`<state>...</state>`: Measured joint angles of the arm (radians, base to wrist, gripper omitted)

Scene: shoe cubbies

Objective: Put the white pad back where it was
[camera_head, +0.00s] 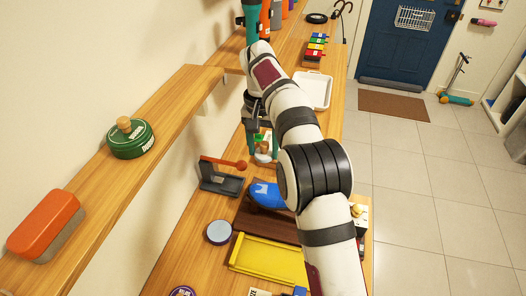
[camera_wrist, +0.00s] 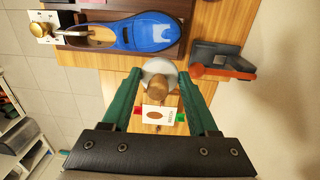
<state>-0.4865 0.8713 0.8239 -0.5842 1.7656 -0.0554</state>
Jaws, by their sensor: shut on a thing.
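The white pad is a pale round disc with a wooden knob; it shows in the wrist view (camera_wrist: 151,68) and low between my fingers in the head view (camera_head: 262,158). My gripper (camera_wrist: 160,76) has green fingers, one on each side of the pad, and is shut on it. It also shows in the head view (camera_head: 263,154), over the wooden bench. Whether the pad touches the bench is unclear. The fingers and knob hide part of the disc.
A blue shoe (camera_wrist: 150,33) lies in a brown tray beside the pad. A dark stand with a red arm (camera_head: 222,180) is close by. A small printed card (camera_wrist: 158,115) shows between my fingers. A yellow tray (camera_head: 268,258) and a white tray (camera_head: 314,90) are on the bench.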

